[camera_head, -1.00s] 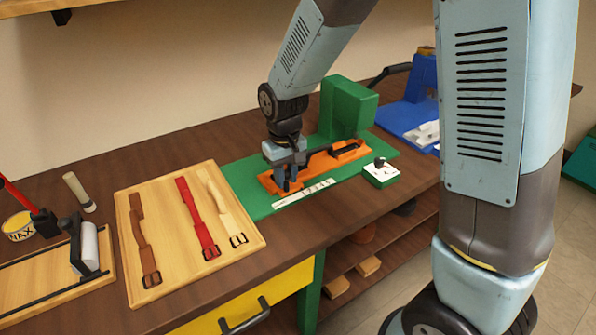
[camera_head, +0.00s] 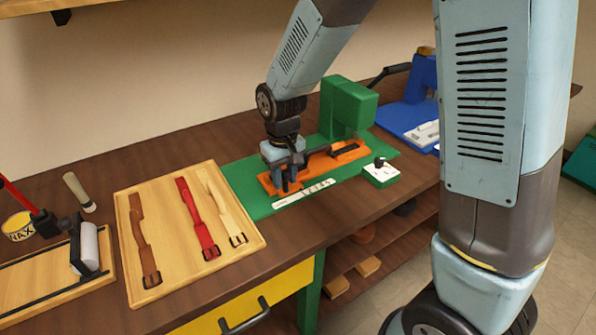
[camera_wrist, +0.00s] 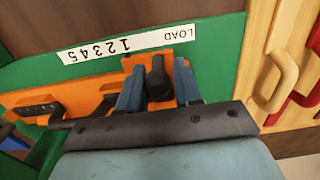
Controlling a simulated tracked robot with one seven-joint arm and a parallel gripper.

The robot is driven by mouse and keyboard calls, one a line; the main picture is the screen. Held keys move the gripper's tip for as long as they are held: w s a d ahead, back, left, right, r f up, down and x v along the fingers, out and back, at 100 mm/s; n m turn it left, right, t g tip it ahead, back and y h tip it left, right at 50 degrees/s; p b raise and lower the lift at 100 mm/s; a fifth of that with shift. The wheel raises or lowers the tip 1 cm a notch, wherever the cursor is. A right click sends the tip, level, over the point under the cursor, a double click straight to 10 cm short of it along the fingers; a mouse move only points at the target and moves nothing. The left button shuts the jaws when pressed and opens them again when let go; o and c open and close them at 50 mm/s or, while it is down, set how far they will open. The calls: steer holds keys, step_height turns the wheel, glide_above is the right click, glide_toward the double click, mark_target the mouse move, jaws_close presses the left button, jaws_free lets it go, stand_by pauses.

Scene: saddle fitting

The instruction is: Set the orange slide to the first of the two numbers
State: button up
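An orange slide fixture (camera_head: 345,158) lies on the green base (camera_head: 253,197) of the bench press. In the wrist view, an orange block (camera_wrist: 135,66) with an upright black knob (camera_wrist: 158,78) sits at the LOAD end of the white number strip (camera_wrist: 128,44), which reads LOAD and 1 to 5. My gripper (camera_wrist: 158,92) is down at this block. Its two blue fingers stand on either side of the knob, with narrow gaps showing. The head view shows my gripper (camera_head: 288,184) at the fixture's left end, hiding part of it. No pair of target numbers is readable.
A small green box (camera_head: 381,174) with a white top and black knob stands right of the strip. The green press body (camera_head: 348,105) rises behind. A wooden board with straps (camera_head: 130,232) lies left. A blue machine (camera_head: 420,85) stands at the back right.

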steer(key=shift+o, duration=1.4)
steer(key=shift+r, duration=3)
steer(key=shift+d, duration=0.1)
steer(key=s+d+r+m+t, duration=0.2)
steer(key=s+d+r+m, duration=0.15)
steer(key=d+r, duration=1)
steer(key=s+d+r+m+t, duration=0.3)
steer(key=s+d+r, duration=0.1)
steer(key=s+d, duration=0.7)
steer(key=shift+s+d+r+t, duration=0.2)
steer(key=shift+d+t, duration=0.1)
steer(key=shift+d, duration=0.5)
